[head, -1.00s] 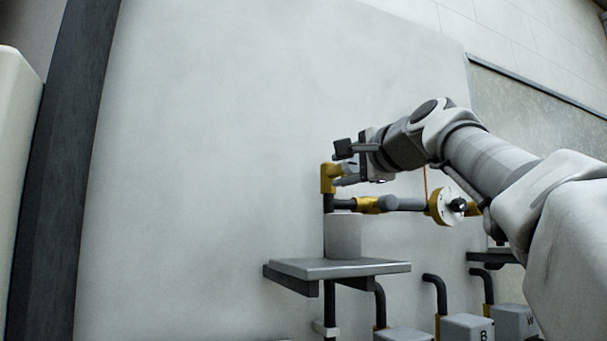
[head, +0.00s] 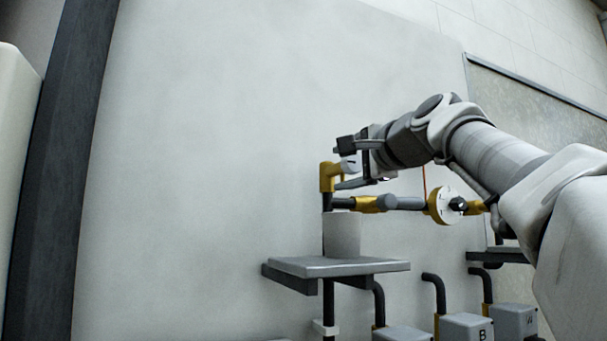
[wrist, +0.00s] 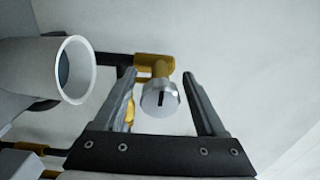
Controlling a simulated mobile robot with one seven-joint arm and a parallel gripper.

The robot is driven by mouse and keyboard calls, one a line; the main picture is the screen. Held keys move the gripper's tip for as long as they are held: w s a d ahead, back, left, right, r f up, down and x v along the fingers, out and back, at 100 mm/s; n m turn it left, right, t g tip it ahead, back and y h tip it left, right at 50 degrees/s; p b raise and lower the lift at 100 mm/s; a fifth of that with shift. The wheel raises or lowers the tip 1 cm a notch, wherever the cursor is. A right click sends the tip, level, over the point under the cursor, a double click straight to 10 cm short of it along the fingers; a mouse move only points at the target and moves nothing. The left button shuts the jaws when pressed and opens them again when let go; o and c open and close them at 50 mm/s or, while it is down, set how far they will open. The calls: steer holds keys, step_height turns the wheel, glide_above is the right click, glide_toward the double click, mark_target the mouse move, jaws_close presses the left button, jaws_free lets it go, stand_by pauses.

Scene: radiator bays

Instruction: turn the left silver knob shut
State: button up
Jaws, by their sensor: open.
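The silver knob (wrist: 160,98) is round, with a dark upright slot on its face, and sits on a yellow pipe elbow in the wrist view. My gripper (wrist: 160,77) is open, with one finger on each side of the knob and a visible gap on both sides. In the head view my gripper (head: 348,164) is at the yellow elbow (head: 327,178), and a pale part of the knob (head: 351,162) shows between the fingers. The rest of the knob is hidden there by the gripper.
A white cup (head: 342,236) stands on a grey shelf (head: 335,266) just below; its rim is close left of my fingers in the wrist view (wrist: 75,70). A yellow-backed white dial (head: 446,205) sits right on the pipe. Grey boxes (head: 468,328) are lower right. The wall at left is clear.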

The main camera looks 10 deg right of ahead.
steer(key=b+v, duration=0.3)
steer(key=v, duration=1.3)
steer(key=shift+s, duration=0.3)
